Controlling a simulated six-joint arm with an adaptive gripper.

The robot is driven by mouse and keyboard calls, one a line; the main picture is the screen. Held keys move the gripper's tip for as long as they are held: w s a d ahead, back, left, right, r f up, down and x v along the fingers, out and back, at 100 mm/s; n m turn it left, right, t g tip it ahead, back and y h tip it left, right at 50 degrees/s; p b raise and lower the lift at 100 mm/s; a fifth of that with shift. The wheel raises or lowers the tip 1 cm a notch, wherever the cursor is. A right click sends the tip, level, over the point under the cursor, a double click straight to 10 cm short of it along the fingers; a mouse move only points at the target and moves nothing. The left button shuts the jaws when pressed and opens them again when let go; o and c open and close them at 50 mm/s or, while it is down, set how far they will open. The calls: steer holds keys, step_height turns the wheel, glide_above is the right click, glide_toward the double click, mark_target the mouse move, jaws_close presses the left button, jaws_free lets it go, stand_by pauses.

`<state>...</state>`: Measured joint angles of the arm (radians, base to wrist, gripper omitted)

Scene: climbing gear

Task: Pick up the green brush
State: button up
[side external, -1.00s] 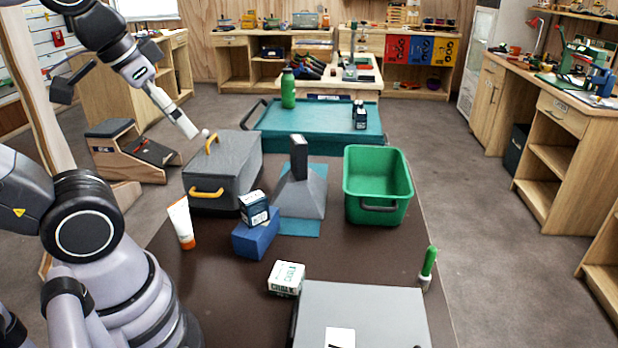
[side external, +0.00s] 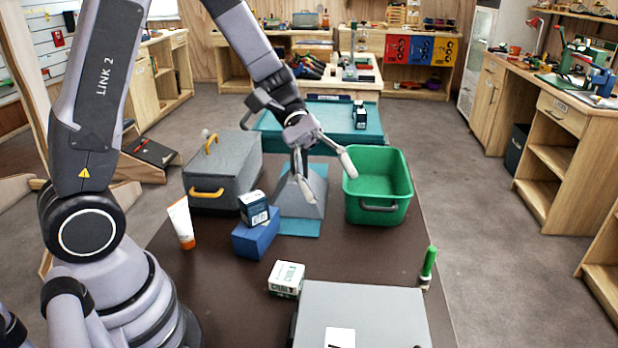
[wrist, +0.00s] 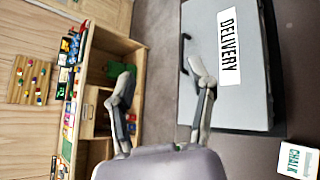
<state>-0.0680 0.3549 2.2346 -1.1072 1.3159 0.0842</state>
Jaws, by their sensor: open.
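The green brush (side external: 429,262) stands upright at the right edge of the dark table, by the far right corner of the grey case, in the side view. Its green handle is up and its lower end is pale. My gripper (side external: 328,185) is open and empty, high above the table, well to the left of the brush and behind it. In the wrist view the open fingers (wrist: 160,72) have nothing between them. I cannot clearly make out the brush in the wrist view; a small green patch shows at the palm's edge.
The grey case (side external: 372,310), marked DELIVERY in the wrist view (wrist: 228,70), lies at the table's front. A chalk box (side external: 286,279), blue block (side external: 256,240), white tube (side external: 181,222) and grey toolbox (side external: 225,170) stand left. The green bin (side external: 378,185) is behind the brush.

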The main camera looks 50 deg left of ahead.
mark_target(426, 274)
steer(key=w+f+n+t+h, duration=0.4)
steer(key=w+f+n+t, duration=0.1)
steer(key=w+f+n, duration=0.4)
steer(key=w+a+f+n+t+y, duration=0.1)
steer(key=w+f+n+t, duration=0.1)
steer(key=f, duration=0.3)
steer(key=w+a+f+n+t+y, duration=0.1)
steer(key=w+f+n+t, duration=0.1)
steer(key=f+n+t, duration=0.2)
steer(key=w+a+f+n+t+y, duration=0.1)
steer(key=w+a+f+n+t, duration=0.1)
steer(key=f, duration=0.6)
steer(key=shift+w+a+f+n+t, duration=0.1)
steer(key=shift+w+n+t, duration=0.25)
steer(key=shift+n+t, duration=0.25)
steer(key=x, duration=1.3)
steer(key=shift+d, duration=0.35)
steer(key=shift+c, duration=0.3)
jaws_close()
